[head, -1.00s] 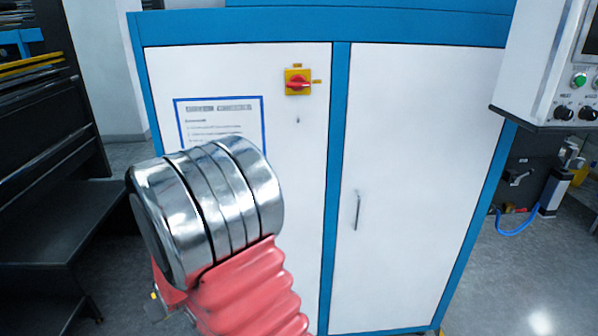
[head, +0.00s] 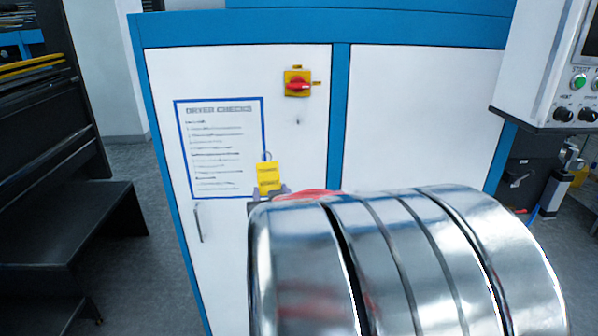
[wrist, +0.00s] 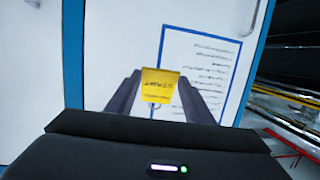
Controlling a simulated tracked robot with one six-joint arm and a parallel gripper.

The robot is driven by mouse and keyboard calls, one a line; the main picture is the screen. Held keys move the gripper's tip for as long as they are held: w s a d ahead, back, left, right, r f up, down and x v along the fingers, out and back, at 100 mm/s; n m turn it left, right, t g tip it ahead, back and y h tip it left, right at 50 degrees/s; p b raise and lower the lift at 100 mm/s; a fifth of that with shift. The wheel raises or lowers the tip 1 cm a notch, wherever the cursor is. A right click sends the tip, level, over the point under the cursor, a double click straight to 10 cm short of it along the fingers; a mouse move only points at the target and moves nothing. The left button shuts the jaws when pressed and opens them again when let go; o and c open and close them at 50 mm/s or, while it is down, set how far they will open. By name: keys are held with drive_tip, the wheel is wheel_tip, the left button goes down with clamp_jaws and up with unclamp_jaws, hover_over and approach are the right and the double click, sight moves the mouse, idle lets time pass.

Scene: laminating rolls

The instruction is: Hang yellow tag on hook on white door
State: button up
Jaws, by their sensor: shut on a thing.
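The yellow tag (head: 268,177) has a small ring at its top and stands upright in front of the left white door (head: 225,70), overlapping the lower right corner of the paper sheet. My gripper (head: 270,192) is shut on the tag's lower part; my silver arm link hides much of it. The wrist view, turned upside down, shows the tag (wrist: 160,93) between the two dark fingers (wrist: 159,79), ring toward the bottom. A tiny hook-like mark (head: 297,122) is on the left door below the red switch, above and right of the tag. Its shape is too small to tell.
A red and yellow rotary switch (head: 298,84) sticks out above the mark. A blue-framed check sheet (head: 222,125) and a door handle (head: 198,222) are on the left door. A control panel (head: 550,65) juts out at the right; a dark rack (head: 60,200) stands left.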

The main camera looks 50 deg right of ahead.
drive_tip(key=s+d+r+m+h, duration=0.1)
drive_tip(key=s+d+r+h, duration=0.2)
drive_tip(key=s+r, duration=0.4)
drive_tip(key=shift+d+m, duration=0.3)
drive_tip(key=shift+d, duration=0.15)
drive_tip(key=f+x, duration=0.1)
drive_tip(key=x, duration=0.8)
drive_tip(key=shift+f, duration=0.25)
idle(1.0)
drive_tip(key=shift+d, duration=0.15)
idle(0.5)
drive_tip(key=o, duration=1.1)
